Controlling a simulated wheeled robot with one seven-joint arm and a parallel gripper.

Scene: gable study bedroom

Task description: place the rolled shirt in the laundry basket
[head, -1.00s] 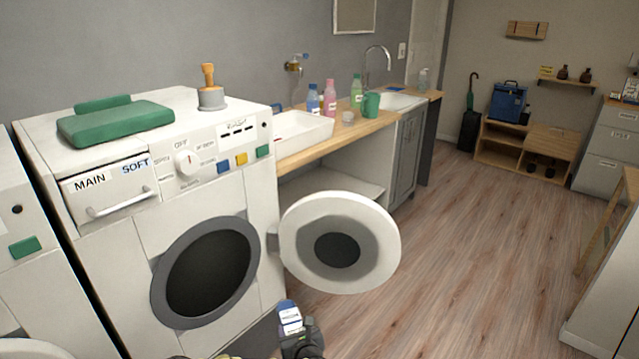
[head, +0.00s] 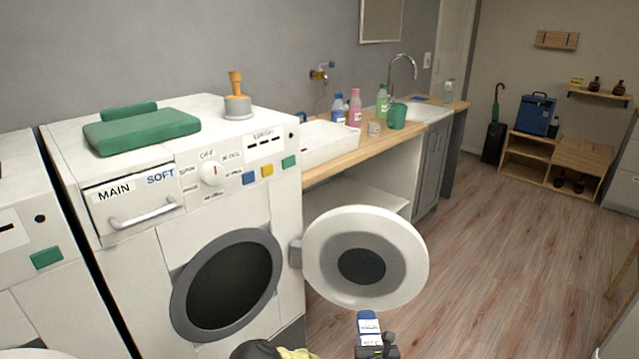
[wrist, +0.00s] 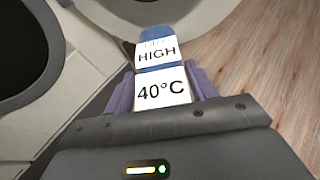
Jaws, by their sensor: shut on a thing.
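My gripper (head: 376,345) is at the bottom edge of the head view, in front of and below the open washer door. No laundry basket can be made out in either view.
A white washing machine (head: 130,240) stands at left, its round door (head: 330,265) swung open to the right. A counter (head: 350,147) with a sink, bottles and a green cup runs behind. A low wooden shelf (head: 520,160) stands far back. Wooden floor (head: 500,260) is clear at right.

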